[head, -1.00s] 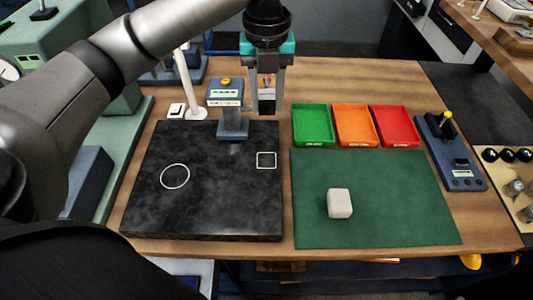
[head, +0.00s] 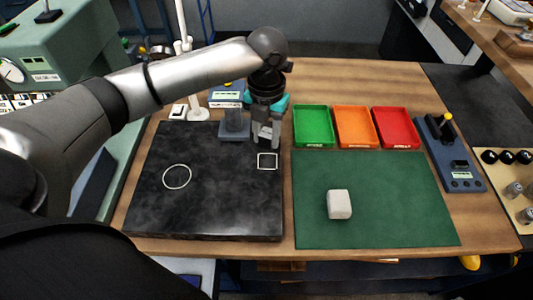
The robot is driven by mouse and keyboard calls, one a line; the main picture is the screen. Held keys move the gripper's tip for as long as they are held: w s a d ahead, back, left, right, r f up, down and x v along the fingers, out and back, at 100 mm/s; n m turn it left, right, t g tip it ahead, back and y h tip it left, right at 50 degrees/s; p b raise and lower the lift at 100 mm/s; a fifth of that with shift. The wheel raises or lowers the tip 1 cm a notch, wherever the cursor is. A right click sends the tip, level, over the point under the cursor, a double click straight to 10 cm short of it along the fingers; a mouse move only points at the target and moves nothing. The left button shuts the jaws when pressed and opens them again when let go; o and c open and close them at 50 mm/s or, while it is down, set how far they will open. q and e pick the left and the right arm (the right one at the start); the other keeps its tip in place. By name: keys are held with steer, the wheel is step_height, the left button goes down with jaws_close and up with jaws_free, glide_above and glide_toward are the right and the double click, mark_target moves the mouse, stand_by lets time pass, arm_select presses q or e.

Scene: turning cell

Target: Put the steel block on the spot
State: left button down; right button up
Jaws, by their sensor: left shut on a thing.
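My left gripper (head: 266,139) is above the black stone plate (head: 215,213), close to its back right corner. It points down and is shut on the steel block, a small grey piece mostly hidden between the fingers. A white square outline (head: 267,168) on the plate lies just in front of the fingertips in the picture. A white circle outline (head: 177,189) is on the plate's left part. Both outlines look empty. I cannot tell the exact height of the gripper over the plate. My right gripper is not in view.
A pale block (head: 339,205) sits on the green mat (head: 400,190). Green (head: 313,145), orange (head: 355,145) and red (head: 398,145) trays stand behind the mat. A grey-blue gauge stand (head: 234,130) is close left of the gripper. A blue control box (head: 463,180) is at right.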

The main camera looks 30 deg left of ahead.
mark_target(267, 134)
arm_select(q)
steer(key=shift+f, duration=3.35)
steer(key=shift+f, duration=0.15)
steer(key=shift+c, duration=2.4)
jaws_free()
step_height(267, 134, up, 12)
steer(key=shift+r, duration=0.15)
